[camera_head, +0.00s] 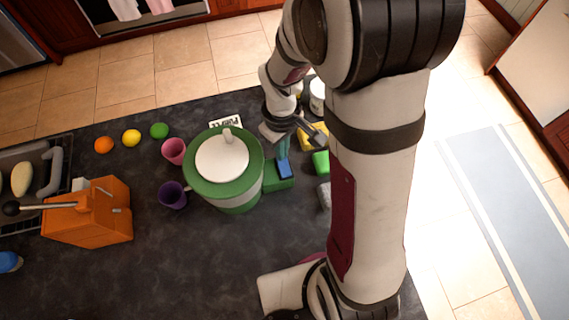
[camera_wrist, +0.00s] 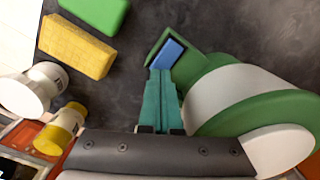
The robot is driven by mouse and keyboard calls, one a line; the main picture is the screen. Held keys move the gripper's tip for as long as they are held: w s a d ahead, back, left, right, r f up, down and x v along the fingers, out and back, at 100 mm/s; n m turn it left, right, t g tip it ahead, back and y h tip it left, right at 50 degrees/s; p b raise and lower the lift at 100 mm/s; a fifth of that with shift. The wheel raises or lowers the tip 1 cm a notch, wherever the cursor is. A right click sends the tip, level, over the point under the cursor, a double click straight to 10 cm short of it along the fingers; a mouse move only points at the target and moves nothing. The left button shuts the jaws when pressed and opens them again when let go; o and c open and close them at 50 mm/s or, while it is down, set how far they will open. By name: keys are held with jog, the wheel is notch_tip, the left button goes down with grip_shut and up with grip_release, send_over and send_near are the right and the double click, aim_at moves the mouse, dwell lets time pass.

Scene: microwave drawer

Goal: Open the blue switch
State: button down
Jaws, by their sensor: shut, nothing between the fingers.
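The blue switch (camera_head: 284,169) sits on the green base of a green and white pot-like appliance (camera_head: 204,184) with a white lid. In the wrist view the blue switch (camera_wrist: 168,52) lies just beyond my fingertips on the green base (camera_wrist: 198,63). My gripper (camera_head: 283,152) is shut and empty, with its teal fingers pointing at the switch. In the wrist view my gripper (camera_wrist: 161,75) has its tips at the near edge of the switch; I cannot tell whether they touch it. The appliance's body fills the right side of the wrist view.
A yellow block (camera_wrist: 76,46) and a green block (camera_wrist: 95,14) lie left of my gripper in the wrist view, near white and yellow bottles (camera_wrist: 62,129). A pink cup (camera_head: 173,151), a purple cup (camera_head: 172,195) and an orange machine (camera_head: 88,212) stand left of the appliance.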

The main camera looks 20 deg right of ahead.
jog(key=shift+f, duration=0.95)
dwell(0.6)
jog(key=shift+r, duration=3.55)
jog(key=s+a+r+m+y, duration=0.1)
jog(key=s+r+m, duration=0.3)
jog(key=s, duration=0.4)
jog(key=s+a+r+m, duration=0.1)
jog(key=s+r+m, duration=0.3)
jog(key=s+m, duration=0.3)
jog(key=s, duration=0.2)
jog(key=shift+s+a+r+m+y, duration=0.2)
jog(key=shift+s+r+m+y, duration=0.1)
jog(key=shift+y, duration=0.1)
